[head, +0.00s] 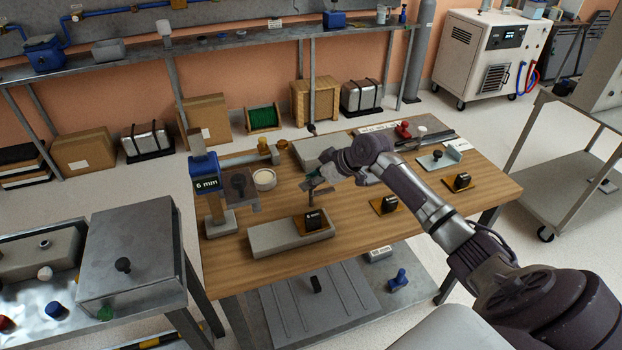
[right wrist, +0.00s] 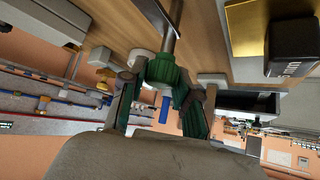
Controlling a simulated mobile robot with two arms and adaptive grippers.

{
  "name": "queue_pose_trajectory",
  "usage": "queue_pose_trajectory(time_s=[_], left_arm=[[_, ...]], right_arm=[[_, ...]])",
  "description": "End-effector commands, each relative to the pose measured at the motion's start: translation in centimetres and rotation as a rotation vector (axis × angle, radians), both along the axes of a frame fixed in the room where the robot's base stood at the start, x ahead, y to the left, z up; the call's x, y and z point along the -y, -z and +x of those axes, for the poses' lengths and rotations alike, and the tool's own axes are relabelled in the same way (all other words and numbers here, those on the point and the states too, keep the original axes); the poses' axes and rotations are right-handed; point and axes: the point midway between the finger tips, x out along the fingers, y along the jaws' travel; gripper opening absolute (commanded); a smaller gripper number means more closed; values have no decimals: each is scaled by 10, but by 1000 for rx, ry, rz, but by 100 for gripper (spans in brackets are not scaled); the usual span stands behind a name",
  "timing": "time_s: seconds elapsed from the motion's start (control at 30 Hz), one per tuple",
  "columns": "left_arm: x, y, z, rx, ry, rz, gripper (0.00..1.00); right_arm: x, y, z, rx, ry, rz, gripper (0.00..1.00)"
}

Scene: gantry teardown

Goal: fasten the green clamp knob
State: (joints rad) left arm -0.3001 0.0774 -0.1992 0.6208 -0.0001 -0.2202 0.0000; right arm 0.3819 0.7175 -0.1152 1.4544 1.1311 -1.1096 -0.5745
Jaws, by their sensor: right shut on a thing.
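The green clamp knob (right wrist: 166,72) sits between the two fingers of my right gripper (right wrist: 160,88) in the right wrist view. The fingers are shut on it, one on each side. A metal rod (right wrist: 173,28) runs from the knob towards the wooden table. In the head view my right gripper (head: 318,181) reaches in from the right, over the middle of the table. The knob is mostly hidden there by the fingers. My left gripper is not in view.
The wooden table (head: 355,235) holds a grey block (head: 268,240) with a black "6 mm" piece (head: 313,220), more black blocks on orange bases, and a blue "6 mm" stand (head: 204,178) at left.

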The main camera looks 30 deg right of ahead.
Motion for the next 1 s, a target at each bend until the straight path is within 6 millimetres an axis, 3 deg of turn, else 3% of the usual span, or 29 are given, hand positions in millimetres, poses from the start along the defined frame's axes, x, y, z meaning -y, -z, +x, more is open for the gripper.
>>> queue_pose_trajectory(time_s=[0.27, 0.7, 1.0], left_arm=[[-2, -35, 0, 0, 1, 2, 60], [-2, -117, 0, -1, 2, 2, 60], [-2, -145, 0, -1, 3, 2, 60]], right_arm=[[-1, -7, -1, -1, 127, 1, 0], [-4, -9, 0, -2, 525, 6, 0], [-4, -4, 1, -3, 813, 9, 0]])
